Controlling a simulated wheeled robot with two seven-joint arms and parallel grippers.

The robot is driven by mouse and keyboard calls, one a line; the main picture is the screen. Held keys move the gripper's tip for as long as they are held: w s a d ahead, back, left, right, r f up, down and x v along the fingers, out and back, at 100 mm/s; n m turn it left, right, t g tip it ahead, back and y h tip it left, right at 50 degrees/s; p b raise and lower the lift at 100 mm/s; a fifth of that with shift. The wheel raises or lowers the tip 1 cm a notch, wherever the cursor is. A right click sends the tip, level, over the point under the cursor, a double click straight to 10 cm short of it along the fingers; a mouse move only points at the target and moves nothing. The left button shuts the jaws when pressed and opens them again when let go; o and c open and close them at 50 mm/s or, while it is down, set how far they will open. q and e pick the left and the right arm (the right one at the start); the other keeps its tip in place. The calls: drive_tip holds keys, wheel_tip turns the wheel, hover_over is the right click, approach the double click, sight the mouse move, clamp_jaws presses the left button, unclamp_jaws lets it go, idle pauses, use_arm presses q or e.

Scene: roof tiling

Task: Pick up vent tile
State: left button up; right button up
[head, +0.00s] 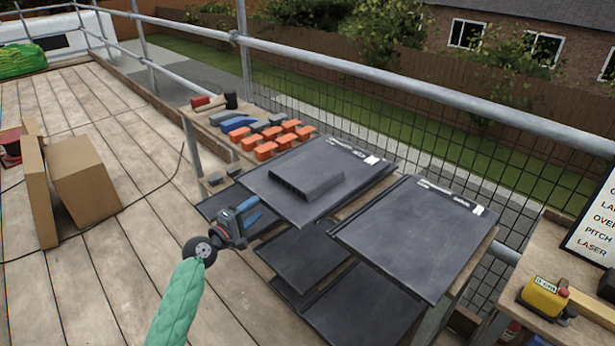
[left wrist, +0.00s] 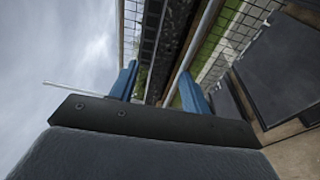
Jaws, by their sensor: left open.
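The vent tile (head: 281,203) is a dark slate-grey flat tile with a raised slotted vent hood (head: 306,180) in its middle. In the head view it lies on the left part of the wooden rack. My left gripper (head: 254,213) has blue fingers and is just left of the tile's near left corner, in front of the rack. Whether it touches anything is not clear. In the left wrist view its two fingers (left wrist: 158,90) stand apart with nothing held between them. My right gripper is in neither view.
A plain dark tile (head: 414,236) lies to the right, with more tiles (head: 301,256) on lower shelves. Orange blocks (head: 266,150) and a mallet (head: 231,100) are behind. A yellow tool (head: 543,298) sits at right. A scaffold rail (head: 400,90) runs behind; cardboard boxes (head: 86,187) stand left.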

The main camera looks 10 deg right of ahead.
sight(270, 197)
use_arm(q)
drive_tip(key=shift+x, duration=1.2)
drive_tip(key=shift+p+x, duration=0.55)
drive_tip(key=shift+x, duration=2.15)
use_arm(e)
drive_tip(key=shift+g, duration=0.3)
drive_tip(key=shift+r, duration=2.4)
use_arm(q)
drive_tip(key=shift+a+f, duration=0.1)
drive_tip(key=shift+f, duration=0.05)
drive_tip(key=c, duration=1)
clamp_jaws()
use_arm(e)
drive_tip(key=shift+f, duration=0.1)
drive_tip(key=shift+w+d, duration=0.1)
